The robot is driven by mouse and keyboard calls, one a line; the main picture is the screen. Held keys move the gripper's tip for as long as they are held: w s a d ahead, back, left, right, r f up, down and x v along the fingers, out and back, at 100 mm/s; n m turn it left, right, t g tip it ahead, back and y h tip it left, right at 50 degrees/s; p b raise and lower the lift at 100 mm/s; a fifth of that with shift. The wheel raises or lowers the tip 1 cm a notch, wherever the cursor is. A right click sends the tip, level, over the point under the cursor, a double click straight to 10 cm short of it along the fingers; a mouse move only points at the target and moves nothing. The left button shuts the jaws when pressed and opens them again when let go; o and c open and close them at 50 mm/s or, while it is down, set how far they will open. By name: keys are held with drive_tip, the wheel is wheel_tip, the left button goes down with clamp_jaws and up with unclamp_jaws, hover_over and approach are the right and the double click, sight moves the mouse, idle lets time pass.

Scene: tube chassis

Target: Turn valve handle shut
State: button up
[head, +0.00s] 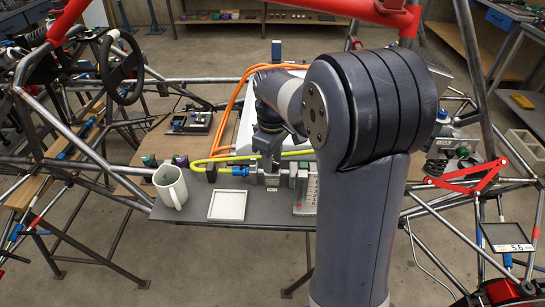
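My arm reaches over the grey bench (260,218), and my gripper (270,168) points down at the fittings near its middle. A blue fitting (233,171) joins the yellow-green hose (225,159) just left of my gripper. Grey metal valve parts (272,181) sit under and beside the fingers. I cannot make out the valve handle or which way it points; my gripper and wrist cover that spot. The fingers are too small to tell whether they are open or touching anything.
A white mug (171,187) and a square white tray (227,205) stand left of the fittings. A grey block with a scale (306,193) stands close on the right. Orange hoses (232,105) run behind. Chassis tubes and a steering wheel (121,67) surround the bench.

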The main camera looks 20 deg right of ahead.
drive_tip(key=shift+c, duration=0.2)
clamp_jaws()
idle(0.3)
drive_tip(key=m+p, duration=0.2)
drive_tip(key=m, duration=0.4)
drive_tip(key=shift+r+m, duration=0.1)
drive_tip(key=shift+m, duration=0.2)
drive_tip(key=m, duration=0.5)
drive_tip(key=shift+m+p, duration=0.4)
drive_tip(key=shift+o, duration=0.2)
unclamp_jaws()
